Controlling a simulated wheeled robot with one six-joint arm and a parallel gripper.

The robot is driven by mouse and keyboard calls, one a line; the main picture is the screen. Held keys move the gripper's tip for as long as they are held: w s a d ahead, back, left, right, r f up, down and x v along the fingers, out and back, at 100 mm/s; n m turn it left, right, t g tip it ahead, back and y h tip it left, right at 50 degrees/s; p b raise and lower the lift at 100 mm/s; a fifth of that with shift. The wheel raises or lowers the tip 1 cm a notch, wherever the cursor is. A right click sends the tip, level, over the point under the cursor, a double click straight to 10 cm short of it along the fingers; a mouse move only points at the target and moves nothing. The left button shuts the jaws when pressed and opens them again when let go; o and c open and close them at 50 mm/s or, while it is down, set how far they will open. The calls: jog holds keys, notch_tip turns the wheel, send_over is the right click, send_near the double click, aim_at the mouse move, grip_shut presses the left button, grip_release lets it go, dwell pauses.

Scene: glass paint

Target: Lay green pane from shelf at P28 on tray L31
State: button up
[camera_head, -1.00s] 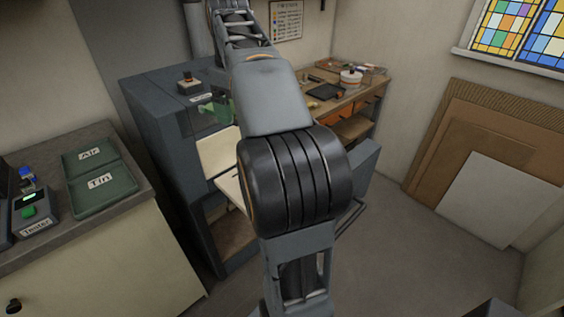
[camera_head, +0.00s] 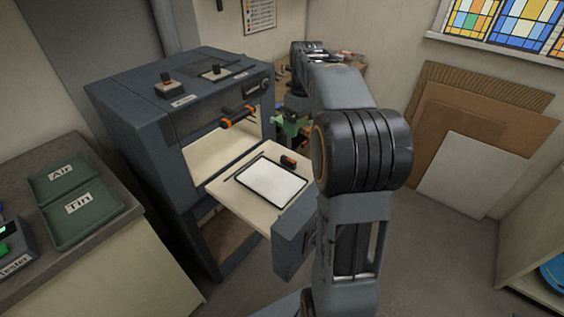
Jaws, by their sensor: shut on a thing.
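My gripper (camera_head: 293,117) is small in the view and partly hidden behind my own arm, right of the grey cabinet. It is shut on the green pane (camera_head: 284,127), a small see-through green piece of which only part shows. A flat white tray with a dark rim (camera_head: 246,176) lies on the cabinet's pulled-out board (camera_head: 222,188). The gripper and pane are beyond this tray, up and to its right in the picture. No label L31 or P28 can be read.
The grey cabinet (camera_head: 135,110) has an open front with an orange-and-black handle (camera_head: 238,117). A small black-and-orange object (camera_head: 288,162) sits by the white tray's far edge. Green trays marked Air (camera_head: 45,187) and Tin (camera_head: 60,225) stand left. Brown boards (camera_head: 515,130) lean right.

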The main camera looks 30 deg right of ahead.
jog(key=n+p, duration=0.2)
send_near(276, 184)
jog(key=shift+f+b, duration=2.55)
jog(key=shift+f, duration=1)
jog(key=o, duration=0.7)
jog(key=shift+c, duration=0.2)
jog(key=shift+r+p, duration=2.45)
jog(key=shift+r, duration=1.05)
